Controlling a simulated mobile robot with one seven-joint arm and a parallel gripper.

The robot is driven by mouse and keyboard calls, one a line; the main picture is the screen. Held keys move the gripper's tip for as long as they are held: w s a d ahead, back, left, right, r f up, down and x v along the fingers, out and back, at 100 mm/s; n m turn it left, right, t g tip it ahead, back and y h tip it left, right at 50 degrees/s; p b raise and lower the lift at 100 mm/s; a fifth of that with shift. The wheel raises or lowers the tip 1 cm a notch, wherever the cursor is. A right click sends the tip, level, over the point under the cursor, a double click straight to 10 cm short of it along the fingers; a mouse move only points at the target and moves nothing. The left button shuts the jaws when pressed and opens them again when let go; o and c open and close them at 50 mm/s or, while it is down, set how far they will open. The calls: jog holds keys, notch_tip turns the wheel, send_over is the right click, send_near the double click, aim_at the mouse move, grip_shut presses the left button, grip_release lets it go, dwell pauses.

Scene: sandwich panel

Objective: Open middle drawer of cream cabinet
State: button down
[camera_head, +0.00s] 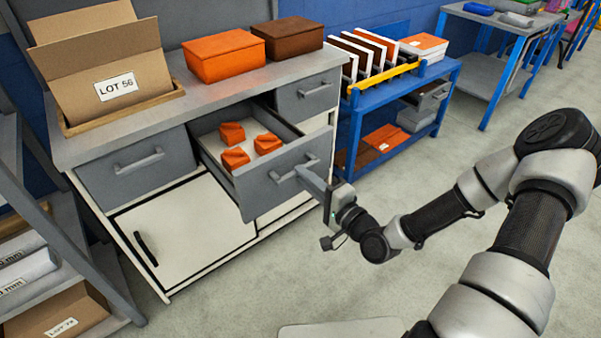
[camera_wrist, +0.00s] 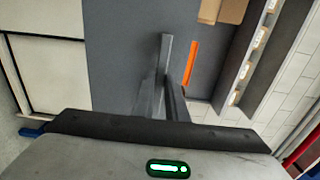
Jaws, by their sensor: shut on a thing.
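The cream cabinet (camera_head: 188,231) has a grey top and a row of grey drawers. Its middle drawer (camera_head: 256,188) is pulled well out, and several orange blocks (camera_head: 236,159) lie inside. My gripper (camera_head: 307,176) is at the right part of the drawer's bar handle (camera_head: 283,175), shut on it. In the wrist view, the fingers (camera_wrist: 172,95) meet the handle in front of the grey drawer front (camera_wrist: 118,75). The exact contact is partly hidden by the fingers.
The left drawer (camera_head: 135,170) and right drawer (camera_head: 308,95) are shut. Orange (camera_head: 224,55) and brown (camera_head: 288,37) boxes and a cardboard LOT 56 box (camera_head: 100,75) stand on top. A blue cart (camera_head: 357,112) stands at right. The floor in front is clear.

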jog(key=c, duration=1.8)
grip_release()
jog(key=shift+o, duration=0.2)
jog(key=shift+s+d, duration=0.1)
jog(key=p+v, duration=0.1)
jog(key=v, duration=1.6)
jog(key=shift+p, duration=0.4)
jog(key=shift+s+d, duration=0.1)
